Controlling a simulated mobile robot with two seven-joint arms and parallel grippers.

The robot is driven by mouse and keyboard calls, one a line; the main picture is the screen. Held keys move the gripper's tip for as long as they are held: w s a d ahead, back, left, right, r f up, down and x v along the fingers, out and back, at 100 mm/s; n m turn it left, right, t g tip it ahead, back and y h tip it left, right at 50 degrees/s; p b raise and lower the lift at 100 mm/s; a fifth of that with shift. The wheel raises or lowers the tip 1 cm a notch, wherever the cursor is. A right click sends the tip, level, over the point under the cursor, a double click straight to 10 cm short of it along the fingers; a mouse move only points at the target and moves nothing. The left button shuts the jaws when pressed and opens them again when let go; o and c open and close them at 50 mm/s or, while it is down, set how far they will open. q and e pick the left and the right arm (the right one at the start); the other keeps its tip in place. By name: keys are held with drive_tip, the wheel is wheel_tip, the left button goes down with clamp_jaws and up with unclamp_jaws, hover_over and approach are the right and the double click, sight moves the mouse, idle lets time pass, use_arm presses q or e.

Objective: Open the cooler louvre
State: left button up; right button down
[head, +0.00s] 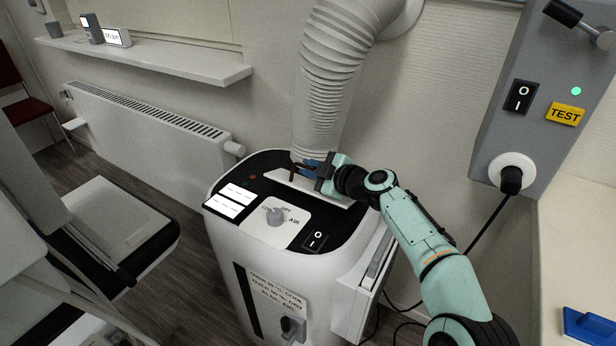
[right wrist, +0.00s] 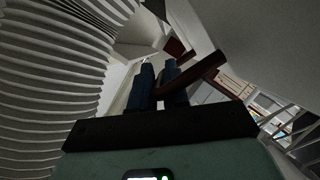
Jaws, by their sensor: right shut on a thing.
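The cooler (head: 225,258) is a white floor unit with a black top. Its louvre (head: 330,197) shows as a pale strip near the back of the top, at the foot of the ribbed hose. My right gripper (head: 308,166) is over the louvre, its blue fingers shut on a dark brown bar-like handle. In the right wrist view the brown handle (right wrist: 208,74) passes between the fingers (right wrist: 160,84) and sticks out to the right. How far the louvre stands open is hard to tell. My left gripper is not in view.
The ribbed hose (head: 325,85) rises close behind my right gripper. A grey wall box (head: 545,90) with a plug and cable is at right. A radiator (head: 150,135) and chair (head: 110,225) are at left.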

drive_tip(key=shift+w+d+r, duration=0.25)
drive_tip(key=shift+w, duration=0.1)
drive_tip(key=c, duration=1.2)
unclamp_jaws()
drive_tip(key=shift+f, duration=0.1)
drive_tip(key=shift+d, duration=0.1)
drive_tip(key=v, duration=1.3)
drive_tip(key=shift+s+r, duration=0.2)
drive_tip(key=shift+r, duration=0.05)
drive_tip(key=shift+c, duration=0.3)
